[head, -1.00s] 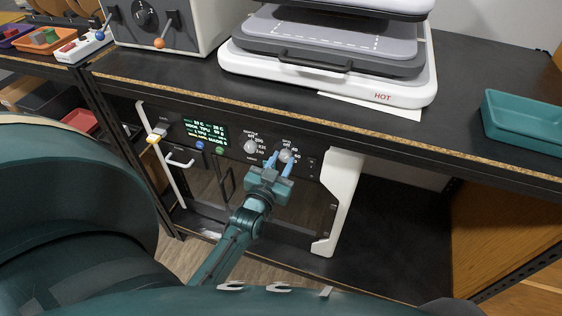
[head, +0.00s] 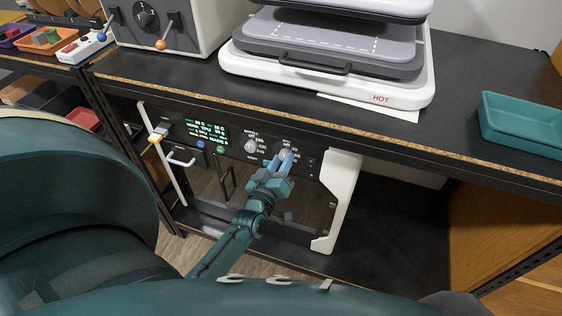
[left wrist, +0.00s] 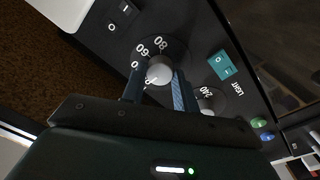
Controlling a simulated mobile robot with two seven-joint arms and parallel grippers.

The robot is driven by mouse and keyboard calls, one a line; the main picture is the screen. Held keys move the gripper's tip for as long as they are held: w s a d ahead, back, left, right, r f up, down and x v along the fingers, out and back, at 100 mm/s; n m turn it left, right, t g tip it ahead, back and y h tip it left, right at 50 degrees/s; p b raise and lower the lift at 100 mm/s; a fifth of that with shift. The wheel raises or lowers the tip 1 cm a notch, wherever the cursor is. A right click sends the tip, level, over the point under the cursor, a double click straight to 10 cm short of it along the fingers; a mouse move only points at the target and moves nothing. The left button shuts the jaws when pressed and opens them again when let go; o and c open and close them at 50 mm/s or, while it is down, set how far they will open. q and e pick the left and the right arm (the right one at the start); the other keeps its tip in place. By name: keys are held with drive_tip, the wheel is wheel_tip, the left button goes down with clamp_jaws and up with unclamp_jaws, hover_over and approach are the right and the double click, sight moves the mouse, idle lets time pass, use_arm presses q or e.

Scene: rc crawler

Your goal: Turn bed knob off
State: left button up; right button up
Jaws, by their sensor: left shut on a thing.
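The bed knob (head: 284,153) is a small round grey-white knob on the right part of the black control panel under the bench. My left gripper (head: 285,158) reaches it from the front, its blue fingers at the knob and partly covering it. In the left wrist view the bed knob (left wrist: 160,70) sits between the two fingertips (left wrist: 157,87), with numbers such as 60 and 80 printed around it. The fingers are shut on the knob from both sides. The exact pointer setting is hard to read. My right gripper is not in view.
The nozzle knob (head: 250,146) is close on the left, and it also shows beside a finger in the left wrist view (left wrist: 206,100). A teal light switch (left wrist: 221,65) and a black rocker switch (left wrist: 122,14) are near. The bench edge (head: 330,135) overhangs the panel.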

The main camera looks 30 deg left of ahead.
use_arm(q)
drive_tip(key=shift+w+r, duration=0.1)
drive_tip(key=shift+r, duration=0.05)
idle(0.4)
drive_tip(key=o, duration=1)
drive_tip(key=shift+c, duration=0.2)
drive_tip(key=s+d, duration=0.2)
drive_tip(key=s, duration=1.1)
drive_tip(key=shift+d+f, duration=0.3)
